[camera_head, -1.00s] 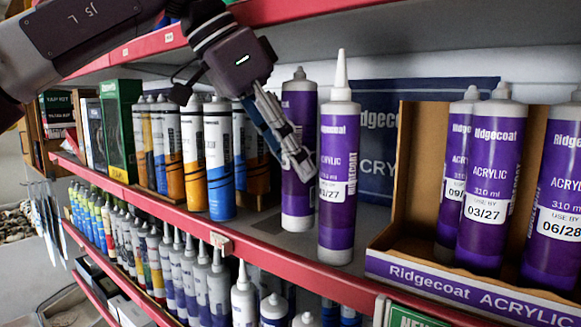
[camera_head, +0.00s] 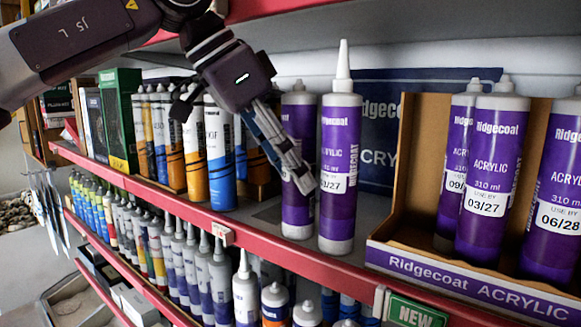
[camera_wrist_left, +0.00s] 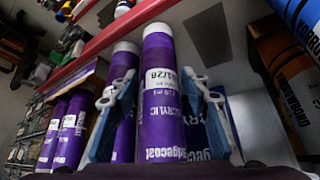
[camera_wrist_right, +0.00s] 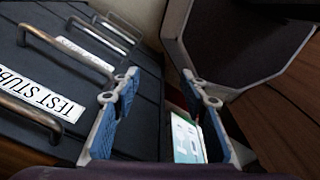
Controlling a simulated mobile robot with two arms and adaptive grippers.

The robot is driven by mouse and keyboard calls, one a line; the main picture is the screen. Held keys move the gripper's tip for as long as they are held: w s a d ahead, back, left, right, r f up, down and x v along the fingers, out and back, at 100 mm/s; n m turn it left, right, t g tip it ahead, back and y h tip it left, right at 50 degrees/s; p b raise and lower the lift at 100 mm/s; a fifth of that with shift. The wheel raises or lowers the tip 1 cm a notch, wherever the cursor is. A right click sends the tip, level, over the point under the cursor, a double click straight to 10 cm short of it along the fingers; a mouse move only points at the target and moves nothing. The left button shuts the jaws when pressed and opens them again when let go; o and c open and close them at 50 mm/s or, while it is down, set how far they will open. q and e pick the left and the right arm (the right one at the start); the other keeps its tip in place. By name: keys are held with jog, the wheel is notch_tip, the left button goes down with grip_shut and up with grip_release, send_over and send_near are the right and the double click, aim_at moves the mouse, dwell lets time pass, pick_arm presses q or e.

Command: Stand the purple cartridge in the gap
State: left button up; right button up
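Two purple Ridgecoat cartridges stand upright on the shelf, a left one (camera_head: 297,222) and a right one (camera_head: 338,215) with a white nozzle. My left gripper (camera_head: 303,178) overlaps the left cartridge. In the left wrist view its fingers (camera_wrist_left: 158,95) are apart, on either side of a purple cartridge (camera_wrist_left: 162,110), seemingly the left one, with room visible on both sides. An open Ridgecoat carton (camera_head: 470,277) holds several upright cartridges, including one marked 03/27 (camera_head: 489,175) and one marked 06/28 (camera_head: 557,190). Bare space shows at its left. My right gripper (camera_wrist_right: 162,100) is open and empty.
Blue and orange tubes (camera_head: 219,150) stand left of the gripper. The red shelf edge (camera_head: 270,258) runs in front, with nozzled tubes (camera_head: 245,290) below. A dark Ridgecoat panel (camera_head: 380,130) is behind. Drawers with handles (camera_wrist_right: 60,80) lie near my right gripper.

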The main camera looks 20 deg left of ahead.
pick_arm(q)
jog(key=b+v, duration=0.2)
jog(key=v, duration=1)
jog(key=shift+r, duration=0.1)
dwell(0.4)
